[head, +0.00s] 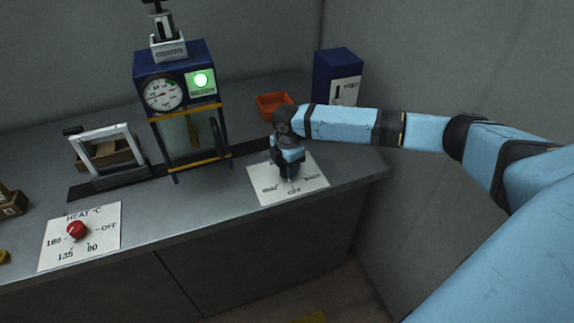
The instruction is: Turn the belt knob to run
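The belt knob's plate (309,186) appears to be the white plate with dark lettering at the right of the counter. Its lettering is too small to read surely. My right gripper (290,175) points down over the middle of this plate. The gripper and wrist cover the knob, so I cannot see the knob or which way it points. I cannot tell whether the fingers are open or closed on it. My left gripper is out of view.
A red knob (77,230) sits on a HEAT °C plate (52,256) at the left. A blue machine (146,66) with a gauge and lit green lamp stands behind. An orange bin (268,101) and blue box (333,64) stand at the back right.

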